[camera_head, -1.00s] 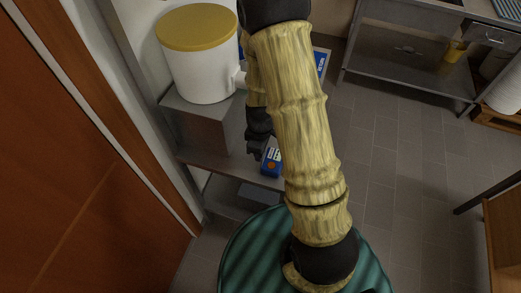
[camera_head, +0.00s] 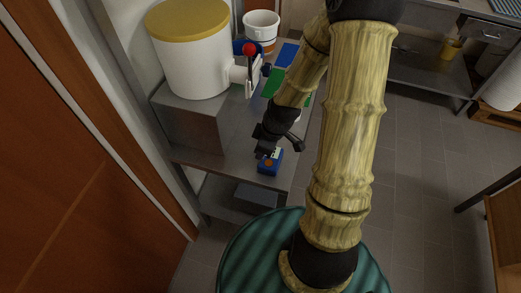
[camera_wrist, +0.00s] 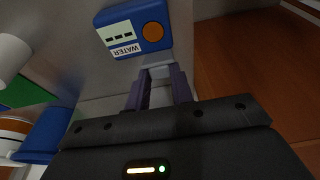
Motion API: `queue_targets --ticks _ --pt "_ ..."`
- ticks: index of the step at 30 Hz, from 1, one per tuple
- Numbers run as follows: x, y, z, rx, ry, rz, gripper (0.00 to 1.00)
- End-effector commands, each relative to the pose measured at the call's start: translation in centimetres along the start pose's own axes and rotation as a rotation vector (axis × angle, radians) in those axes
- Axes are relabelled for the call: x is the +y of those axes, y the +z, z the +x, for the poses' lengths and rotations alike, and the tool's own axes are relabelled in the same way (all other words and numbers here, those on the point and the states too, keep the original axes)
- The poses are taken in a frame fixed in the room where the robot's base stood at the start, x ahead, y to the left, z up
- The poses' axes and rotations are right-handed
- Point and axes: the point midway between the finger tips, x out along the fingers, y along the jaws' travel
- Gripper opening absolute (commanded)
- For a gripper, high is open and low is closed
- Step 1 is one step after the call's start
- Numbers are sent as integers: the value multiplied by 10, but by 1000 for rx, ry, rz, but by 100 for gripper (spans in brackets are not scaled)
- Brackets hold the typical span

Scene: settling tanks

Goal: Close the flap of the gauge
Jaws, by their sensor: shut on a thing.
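The gauge is a small blue box with a WATER label, a pale display and an orange disc. In the wrist view the gauge (camera_wrist: 140,27) is at the top centre; in the head view the gauge (camera_head: 270,162) sits near the shelf's front edge. My gripper (camera_wrist: 160,75) is right against the gauge's label-side edge, its fingers close around a narrow pale grey piece there, seemingly the flap. The fingers hide most of this piece, so its angle cannot be told. In the head view my gripper (camera_head: 264,146) is just behind the gauge.
A white tank with a yellow lid (camera_head: 192,55) stands on a grey block (camera_head: 186,118) to the left. Behind are a red-knobbed valve (camera_head: 250,50), a white bucket (camera_head: 262,28) and blue and green flat items (camera_head: 286,56). A brown door (camera_head: 75,170) is at left.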

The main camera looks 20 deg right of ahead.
Motion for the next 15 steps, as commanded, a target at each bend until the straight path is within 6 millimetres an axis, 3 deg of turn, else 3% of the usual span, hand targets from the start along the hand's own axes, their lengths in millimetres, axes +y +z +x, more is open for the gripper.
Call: queue_targets --ticks 15 --pt "-1 13 0 172 -3 2 0"
